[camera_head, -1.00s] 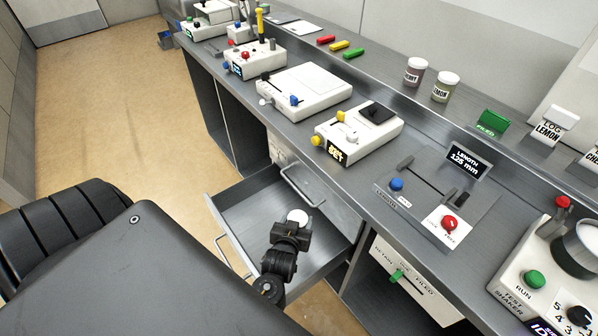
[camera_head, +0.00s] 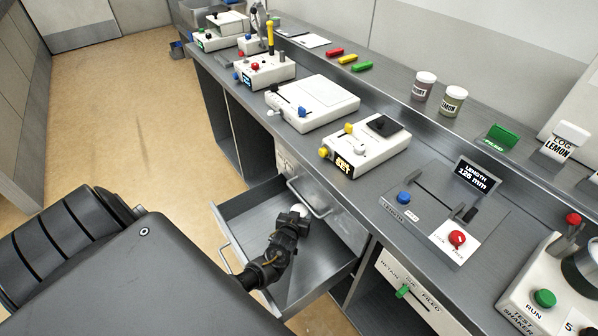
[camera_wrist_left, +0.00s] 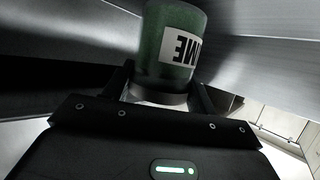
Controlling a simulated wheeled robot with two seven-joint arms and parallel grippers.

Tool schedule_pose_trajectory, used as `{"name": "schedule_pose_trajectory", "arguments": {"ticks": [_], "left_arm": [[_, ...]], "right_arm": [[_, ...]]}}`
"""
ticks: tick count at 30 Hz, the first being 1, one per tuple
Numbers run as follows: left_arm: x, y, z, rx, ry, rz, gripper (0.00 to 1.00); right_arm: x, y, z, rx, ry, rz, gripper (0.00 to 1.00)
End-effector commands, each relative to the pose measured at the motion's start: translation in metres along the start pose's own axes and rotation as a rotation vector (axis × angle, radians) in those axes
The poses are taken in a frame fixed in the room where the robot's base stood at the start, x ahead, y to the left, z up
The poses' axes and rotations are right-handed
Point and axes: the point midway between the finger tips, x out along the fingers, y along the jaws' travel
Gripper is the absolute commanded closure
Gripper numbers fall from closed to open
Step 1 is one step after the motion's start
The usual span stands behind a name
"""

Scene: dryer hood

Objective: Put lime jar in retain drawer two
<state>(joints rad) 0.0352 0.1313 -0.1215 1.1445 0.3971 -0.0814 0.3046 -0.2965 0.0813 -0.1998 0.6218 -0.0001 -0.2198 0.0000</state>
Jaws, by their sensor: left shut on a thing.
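The lime jar (camera_wrist_left: 165,60) is green with a white label whose visible letters read "ME", upside down in the left wrist view. In the head view only its pale top (camera_head: 303,209) shows past my gripper. My left gripper (camera_head: 298,217) is shut on the jar at its pale end. It is over or inside the open grey drawer (camera_head: 243,214) under the bench; I cannot tell whether the jar touches the drawer floor. The visible drawer floor is otherwise bare. My right gripper is out of view.
A closed drawer handle (camera_head: 309,198) sits on the front above the open drawer. A panel with a green slider (camera_head: 403,291) is to the right. The bench top holds white instruments (camera_head: 365,147), and two lidded jars (camera_head: 453,101) stand on the ledge.

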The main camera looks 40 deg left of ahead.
Motion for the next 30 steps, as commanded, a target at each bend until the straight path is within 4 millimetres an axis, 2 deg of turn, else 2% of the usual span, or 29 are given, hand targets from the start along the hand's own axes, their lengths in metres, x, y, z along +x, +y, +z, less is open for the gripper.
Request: {"name": "schedule_pose_trajectory", "arguments": {"ticks": [5, 12, 26, 27, 30], "left_arm": [[0.004, -0.001, 0.002, 0.000, 0.001, 0.000, 0.72], [0.017, -0.002, 0.029, 0.000, -0.001, 0.000, 0.72], [0.019, -0.001, 0.036, -0.001, 0.000, 0.000, 0.72], [0.019, -0.001, 0.035, 0.000, -0.001, 0.001, 0.40], [0.019, -0.001, 0.035, 0.000, -0.001, 0.000, 0.27]], "right_arm": [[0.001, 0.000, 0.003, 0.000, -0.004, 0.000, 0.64], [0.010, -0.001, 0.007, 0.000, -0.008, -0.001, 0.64], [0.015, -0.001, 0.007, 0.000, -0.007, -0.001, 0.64], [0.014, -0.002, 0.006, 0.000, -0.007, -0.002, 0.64], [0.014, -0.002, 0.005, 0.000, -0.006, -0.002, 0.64]]}}
